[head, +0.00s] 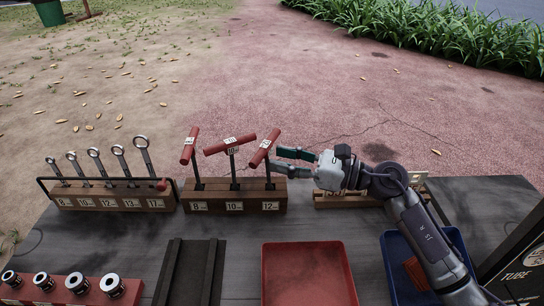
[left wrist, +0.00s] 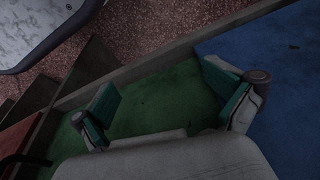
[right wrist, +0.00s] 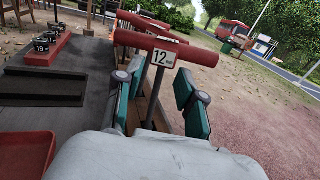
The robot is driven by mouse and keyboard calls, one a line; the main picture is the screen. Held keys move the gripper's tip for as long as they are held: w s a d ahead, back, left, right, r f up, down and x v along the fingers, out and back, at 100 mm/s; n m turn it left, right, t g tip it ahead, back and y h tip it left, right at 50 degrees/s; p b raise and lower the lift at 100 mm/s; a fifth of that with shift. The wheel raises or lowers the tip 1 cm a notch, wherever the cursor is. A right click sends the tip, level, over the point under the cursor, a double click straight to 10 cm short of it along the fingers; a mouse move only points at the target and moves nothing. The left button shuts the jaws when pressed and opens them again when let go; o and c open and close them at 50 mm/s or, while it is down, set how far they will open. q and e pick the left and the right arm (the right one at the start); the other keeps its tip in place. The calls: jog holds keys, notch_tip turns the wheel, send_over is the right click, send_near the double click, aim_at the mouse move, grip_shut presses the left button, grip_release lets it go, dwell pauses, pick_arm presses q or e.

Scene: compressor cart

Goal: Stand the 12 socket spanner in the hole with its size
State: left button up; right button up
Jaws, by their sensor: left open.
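The 12 socket spanner (head: 264,147) has a red T-handle with a white 12 label and a dark shaft. It stands tilted in the wooden block (head: 222,207), at the hole above the 12 tag. Spanners with red handles stand at the 8 tag (head: 190,146) and the 10 tag (head: 230,144). My right gripper (head: 275,160) is open just below the 12 handle. In the right wrist view its fingers (right wrist: 153,95) are on either side of the shaft, with gaps visible. My left gripper (left wrist: 160,85) is open and empty in the left wrist view, over a green surface.
A rack of ring spanners (head: 112,199) stands at the left, with sockets on a red block (head: 72,290) in front. A red tray (head: 308,275), a dark channelled holder (head: 190,275) and a blue tray (head: 392,265) lie at the front. Another wooden block (head: 345,200) stands behind my right arm.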

jog(key=v, duration=0.6)
jog(key=shift+d, duration=0.4)
jog(key=shift+w, duration=0.1)
